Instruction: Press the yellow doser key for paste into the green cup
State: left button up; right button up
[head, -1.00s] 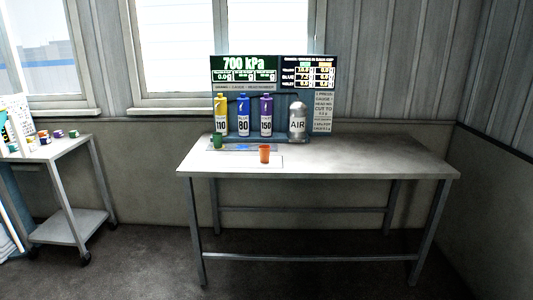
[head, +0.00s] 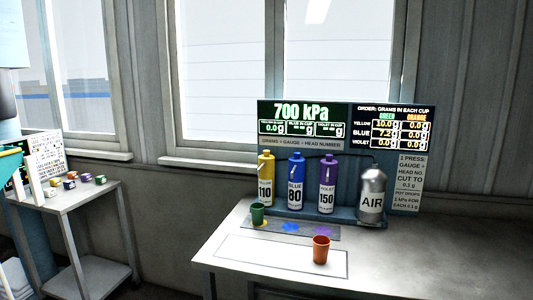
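The yellow doser (head: 266,180), marked 110, stands at the left end of the row at the back of the table; its key is too small to make out clearly. The green cup (head: 258,213) stands upright in front of the yellow doser, on the left end of a grey strip (head: 326,233). The blue doser (head: 296,182), marked 80, and the violet doser (head: 328,184), marked 150, stand to its right. The screen (head: 303,122) reads 700 kPa and 0.0 g for the left cup reading. Neither of my grippers is in view.
An orange cup (head: 321,249) stands on a white mat (head: 250,250) near the front. A grey AIR cylinder (head: 371,195) stands right of the dosers. An order board (head: 391,128) lists yellow 10.0 and blue 7.2 under green. A side cart (head: 75,197) with small coloured objects stands left.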

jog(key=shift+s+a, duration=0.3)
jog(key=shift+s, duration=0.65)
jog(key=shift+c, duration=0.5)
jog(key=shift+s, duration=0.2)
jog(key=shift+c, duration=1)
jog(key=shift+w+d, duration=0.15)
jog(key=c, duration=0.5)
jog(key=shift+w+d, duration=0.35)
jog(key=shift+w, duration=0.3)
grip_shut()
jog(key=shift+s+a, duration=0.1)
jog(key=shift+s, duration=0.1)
